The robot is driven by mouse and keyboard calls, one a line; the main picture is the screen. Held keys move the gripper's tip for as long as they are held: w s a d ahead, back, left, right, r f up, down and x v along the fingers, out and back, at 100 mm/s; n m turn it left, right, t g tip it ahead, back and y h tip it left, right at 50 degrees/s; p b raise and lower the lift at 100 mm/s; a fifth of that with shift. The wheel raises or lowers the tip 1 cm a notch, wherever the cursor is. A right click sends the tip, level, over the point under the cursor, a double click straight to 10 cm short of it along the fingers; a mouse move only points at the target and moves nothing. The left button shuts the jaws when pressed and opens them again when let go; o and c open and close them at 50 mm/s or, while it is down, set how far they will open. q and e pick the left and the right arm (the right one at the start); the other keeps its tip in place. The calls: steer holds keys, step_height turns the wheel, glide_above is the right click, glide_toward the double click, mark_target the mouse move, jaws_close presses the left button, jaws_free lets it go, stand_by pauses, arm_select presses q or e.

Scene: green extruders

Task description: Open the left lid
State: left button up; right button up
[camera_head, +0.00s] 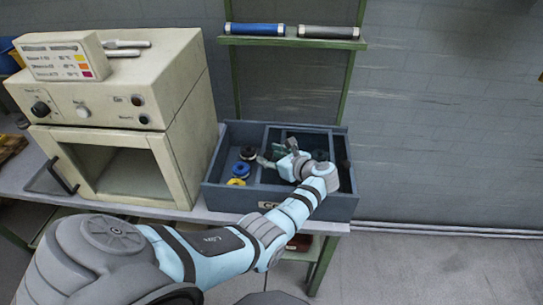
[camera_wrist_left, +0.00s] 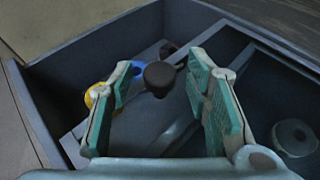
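A dark blue-grey box (camera_head: 214,187) with compartments stands on the bench. My left gripper (camera_head: 277,156) reaches into its middle part from the front right. It is open, with its two green-padded fingers apart. In the left wrist view a dark round knob (camera_wrist_left: 158,78) shows between the fingertips, and neither finger visibly grips it. Below it is a flat grey panel (camera_wrist_left: 132,125), seemingly the left lid. I cannot tell whether the lid is closed. In the head view the gripper hides this part. My right gripper is not in view.
Black (camera_head: 248,153), blue (camera_head: 241,170) and yellow (camera_head: 236,182) round pieces sit in the left compartment. A beige oven (camera_head: 190,110) stands left of the box. A green-framed shelf (camera_head: 290,42) rises behind.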

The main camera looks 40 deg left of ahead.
arm_select(q)
steer(key=shift+d+r, duration=0.1)
steer(key=shift+d, duration=0.05)
steer(key=v, duration=0.7)
steer(key=shift+d+r, duration=0.1)
steer(key=shift+d, duration=0.1)
steer(key=shift+a, duration=0.15)
